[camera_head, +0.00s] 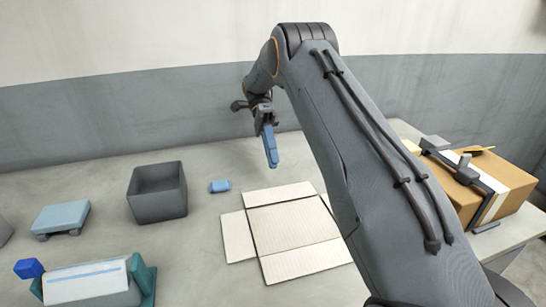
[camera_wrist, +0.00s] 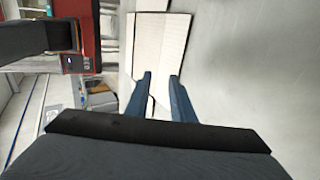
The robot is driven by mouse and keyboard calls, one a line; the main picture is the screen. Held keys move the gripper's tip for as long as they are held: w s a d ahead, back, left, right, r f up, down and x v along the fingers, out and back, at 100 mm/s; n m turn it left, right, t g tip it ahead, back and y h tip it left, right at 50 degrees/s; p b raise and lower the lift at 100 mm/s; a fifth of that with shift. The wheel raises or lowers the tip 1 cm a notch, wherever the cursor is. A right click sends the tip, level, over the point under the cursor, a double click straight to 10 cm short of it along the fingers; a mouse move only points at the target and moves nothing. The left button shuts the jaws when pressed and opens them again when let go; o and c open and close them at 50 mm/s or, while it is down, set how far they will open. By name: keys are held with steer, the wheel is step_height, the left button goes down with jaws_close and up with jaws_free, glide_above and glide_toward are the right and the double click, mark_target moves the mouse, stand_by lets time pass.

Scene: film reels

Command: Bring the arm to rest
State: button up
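My arm reaches up from the lower right in the head view and bends down at its far end. My gripper (camera_head: 271,163) hangs in the air above the far part of the table, with its blue fingers pointing down. In the wrist view my gripper (camera_wrist: 161,76) has its two blue fingers apart, with nothing seen between them. The unfolded flat cardboard (camera_head: 290,228) lies on the table, nearer the camera than the gripper and partly hidden by my arm. Cardboard (camera_wrist: 172,35) also shows beyond the fingertips in the wrist view.
A grey open bin (camera_head: 158,193) and a small blue block (camera_head: 220,186) stand left of the cardboard. A light-blue-topped scale-like device (camera_head: 61,217) and a teal-ended holder (camera_head: 143,278) are farther left. A brown carton (camera_head: 463,195) with a dark clamp-like tool stands right. A wall (camera_head: 120,110) rises behind.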

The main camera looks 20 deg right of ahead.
mark_target(301, 241)
steer(key=shift+s+r+n+t, duration=0.2)
steer(key=shift+s+n+t, duration=0.35)
steer(key=shift+n, duration=0.25)
steer(key=s+n+t, duration=0.1)
steer(key=s+n, duration=0.2)
steer(key=s+n+t, duration=0.2)
steer(key=s, duration=0.2)
steer(key=s+n+t, duration=0.2)
steer(key=s+n, duration=0.1)
steer(key=shift+s+a+n, duration=0.1)
steer(key=shift+s+n, duration=0.05)
steer(key=shift+n, duration=0.15)
steer(key=s+n+t, duration=0.1)
steer(key=s+n, duration=0.1)
steer(key=s, duration=0.2)
steer(key=s+f+n+t, duration=0.1)
steer(key=s+n+t, duration=0.1)
steer(key=s, duration=0.3)
steer(key=s+f+n+t, duration=0.1)
steer(key=s+n+t, duration=0.1)
steer(key=s+n, duration=0.2)
steer(key=shift+s+t, duration=0.25)
steer(key=shift+s, duration=0.05)
